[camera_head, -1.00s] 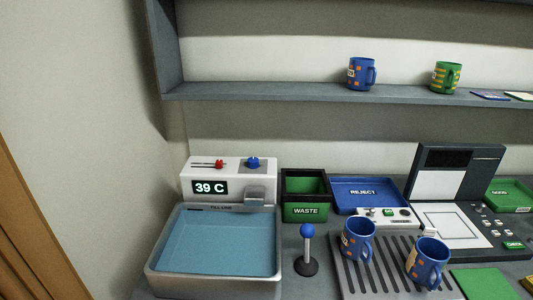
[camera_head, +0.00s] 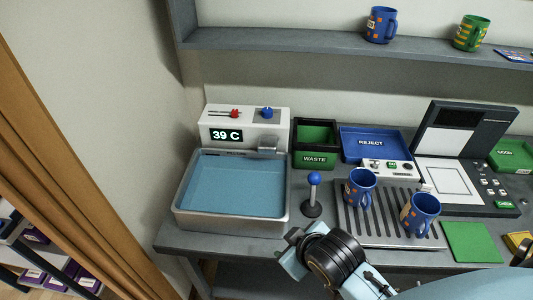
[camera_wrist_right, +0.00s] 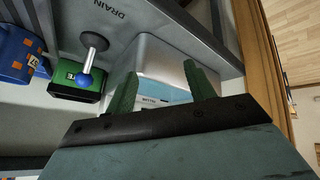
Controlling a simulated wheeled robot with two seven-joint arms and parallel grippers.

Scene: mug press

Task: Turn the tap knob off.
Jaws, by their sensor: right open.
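The blue tap knob (camera_head: 267,112) sits on top of the white tap unit (camera_head: 245,122), right of a red slider (camera_head: 234,113). The unit's display reads 39 C. The spout (camera_head: 268,144) is below the knob, over a grey basin (camera_head: 232,224) holding blue water (camera_head: 235,187). My right gripper (camera_head: 290,240) is at the counter's front edge, below and right of the basin, well apart from the knob. In the right wrist view its green fingers (camera_wrist_right: 163,88) are spread with nothing between them; the basin (camera_wrist_right: 170,55) is beyond. The knob cannot be made out there. My left gripper is out of view.
A blue-balled lever (camera_head: 314,180) stands right of the basin. Two blue mugs (camera_head: 360,200) stand on the slatted tray (camera_head: 385,228). The green waste bin (camera_head: 315,159) and blue reject tray (camera_head: 375,141) are behind. A wooden edge (camera_head: 60,140) is at left.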

